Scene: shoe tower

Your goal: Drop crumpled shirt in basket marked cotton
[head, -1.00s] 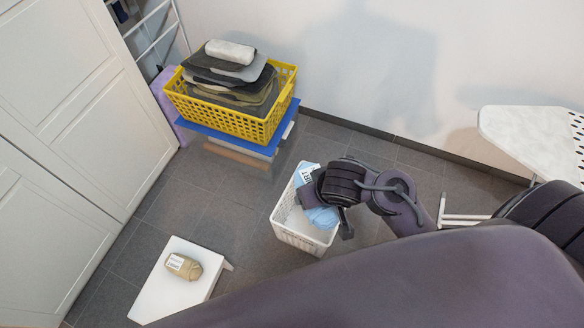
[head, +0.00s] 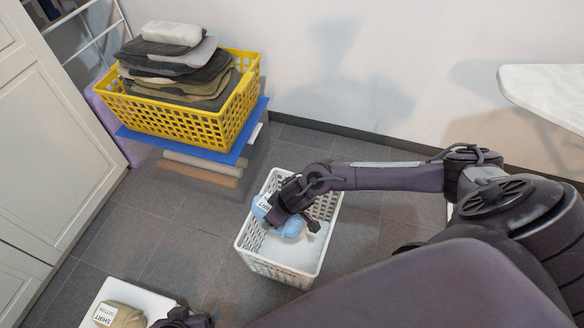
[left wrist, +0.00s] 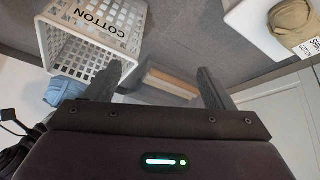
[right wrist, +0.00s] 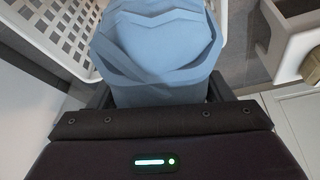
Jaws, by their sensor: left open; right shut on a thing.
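A blue crumpled shirt (head: 290,227) with a white tag sits in my right gripper (head: 294,206), at the white slatted basket (head: 246,247). The shirt fills the jaws in the right wrist view (right wrist: 155,50). I cannot tell whether it touches the basket. The basket reads COTTON in the left wrist view (left wrist: 92,28). A khaki bundled shirt (head: 119,315), tagged SHIRT COTTON, lies on a low white stand (head: 105,287). My left gripper (left wrist: 162,85) is open and empty. Only part of it shows at the bottom edge of the head view, right of the khaki shirt.
A yellow basket (head: 190,127) heaped with folded clothes stands at the back left on a blue board (head: 180,144). White cabinets (head: 50,130) line the left. A pale board (head: 545,88) juts in at right. Grey floor (head: 175,240) is clear between the stand and white basket.

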